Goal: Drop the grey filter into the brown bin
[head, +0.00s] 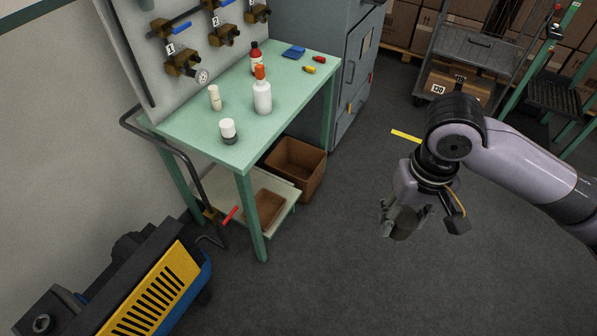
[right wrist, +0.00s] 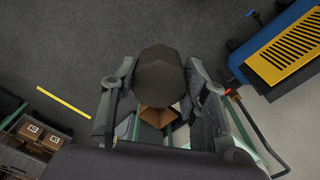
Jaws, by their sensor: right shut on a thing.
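The brown bin (head: 318,180) stands on the floor at the right end of the green table, open at the top. In the right wrist view the brown bin (right wrist: 155,118) shows partly, behind the held thing. My right gripper (head: 404,221) is in the air to the right of the table and bin, fingers pointing down. It is shut on the dark grey filter (right wrist: 160,76), which shows as a rounded dark block between the fingertips. In the head view the fingers partly hide the filter (head: 402,230). My left gripper is not in view.
The green table (head: 190,127) holds bottles, jars and small coloured items. A shallow brown tray (head: 262,209) lies on its lower shelf. A grey cabinet (head: 352,75) stands behind the bin. A yellow and blue machine (head: 150,295) is at the lower left. Open floor lies between bin and gripper.

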